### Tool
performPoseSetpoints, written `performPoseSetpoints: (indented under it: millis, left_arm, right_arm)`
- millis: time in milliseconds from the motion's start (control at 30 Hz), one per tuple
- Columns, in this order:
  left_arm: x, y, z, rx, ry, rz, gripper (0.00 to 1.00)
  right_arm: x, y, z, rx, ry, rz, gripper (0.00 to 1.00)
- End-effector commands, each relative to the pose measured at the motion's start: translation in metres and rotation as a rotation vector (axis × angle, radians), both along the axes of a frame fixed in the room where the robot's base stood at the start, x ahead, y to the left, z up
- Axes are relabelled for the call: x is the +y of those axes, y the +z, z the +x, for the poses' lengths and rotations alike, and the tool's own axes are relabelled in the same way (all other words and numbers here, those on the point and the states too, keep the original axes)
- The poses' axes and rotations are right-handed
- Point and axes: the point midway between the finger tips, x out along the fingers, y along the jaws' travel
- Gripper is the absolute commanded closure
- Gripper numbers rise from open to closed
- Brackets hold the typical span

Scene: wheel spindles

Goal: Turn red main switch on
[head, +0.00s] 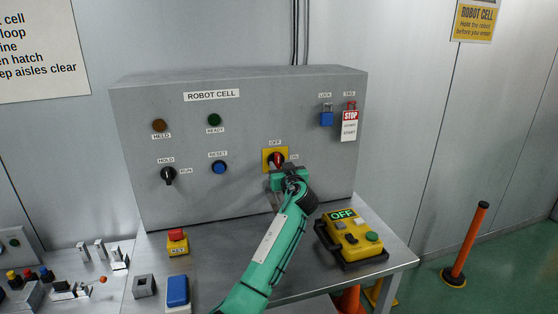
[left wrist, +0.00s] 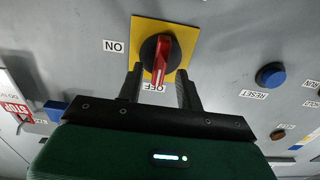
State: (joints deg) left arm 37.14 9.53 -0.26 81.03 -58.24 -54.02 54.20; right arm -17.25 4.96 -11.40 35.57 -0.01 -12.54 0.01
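The red main switch (head: 278,159) is a red handle on a black round base over a yellow plate on the grey ROBOT CELL panel (head: 240,130). It also shows in the left wrist view (left wrist: 161,58), which is upside down. The handle lies roughly upright, one end towards the OFF label; the ON label (left wrist: 115,46) is off to the side. My left gripper (left wrist: 160,72) is open at the switch. Its two fingers stand on either side of the handle's OFF end, with gaps visible. In the head view the gripper (head: 285,175) partly covers the plate. My right gripper is not in view.
On the panel are a HOLD/RUN knob (head: 168,175), a blue RESET button (head: 220,167), a blue lock (head: 326,119) and a STOP tag (head: 350,123). A yellow pendant reading OFF (head: 352,240) and a red-topped yellow key box (head: 177,242) lie on the table below.

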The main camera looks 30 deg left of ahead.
Motion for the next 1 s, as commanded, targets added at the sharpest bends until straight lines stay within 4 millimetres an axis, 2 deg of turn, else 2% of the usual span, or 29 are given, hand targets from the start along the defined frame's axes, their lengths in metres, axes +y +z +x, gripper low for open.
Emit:
performPoseSetpoints:
  millis: [233, 567, 700, 767, 1000]
  left_arm:
    - [0.015, 0.0, 0.013, 0.0, 0.0, 0.0, 0.64]
    - [0.017, -0.001, 0.015, 0.0, -0.001, 0.0, 0.64]
    - [0.017, -0.001, 0.015, 0.0, -0.001, 0.0, 0.91]
    - [0.017, -0.001, 0.015, 0.0, -0.001, 0.0, 1.0]
    - [0.016, -0.001, 0.015, 0.007, -0.001, 0.006, 1.0]
  right_arm:
    - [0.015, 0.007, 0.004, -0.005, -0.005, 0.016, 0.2]
    - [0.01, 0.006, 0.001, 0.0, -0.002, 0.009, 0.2]
    - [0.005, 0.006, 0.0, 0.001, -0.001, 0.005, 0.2]
    - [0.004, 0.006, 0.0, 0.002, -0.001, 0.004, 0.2]
    - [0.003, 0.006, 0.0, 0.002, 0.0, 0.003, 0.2]
